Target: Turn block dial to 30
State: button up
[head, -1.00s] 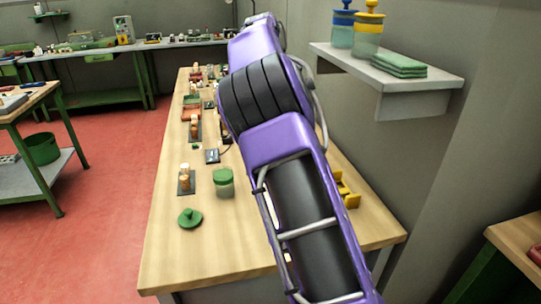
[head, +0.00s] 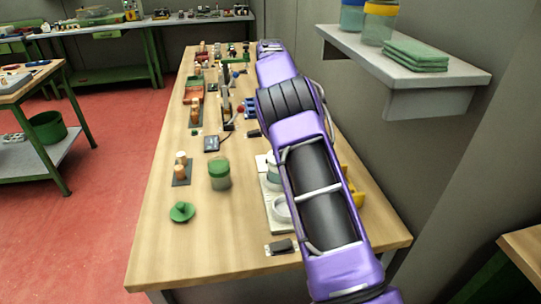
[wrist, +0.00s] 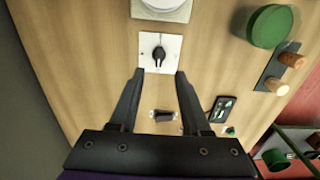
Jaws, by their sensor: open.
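In the wrist view, a black pointer knob (wrist: 158,54) stands on a square white plate (wrist: 146,60), with small marks around it that are too small to read. I cannot tell for sure that this is the block dial. My gripper (wrist: 161,73) is open and empty, its two fingers spread on either side below the plate, apart from the knob. In the head view, a white plate (head: 263,164) shows partly behind my arm, and my gripper is hidden. A black block on a small white plate (head: 282,247) lies near the table's front edge.
A small black block (wrist: 163,115) lies below the knob plate. A wall shelf (head: 440,98) overhangs on the right.

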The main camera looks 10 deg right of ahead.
notch_tip(320, 180, down, 12)
jog(key=shift+r, duration=0.15)
jog(key=shift+c, duration=0.3)
grip_shut()
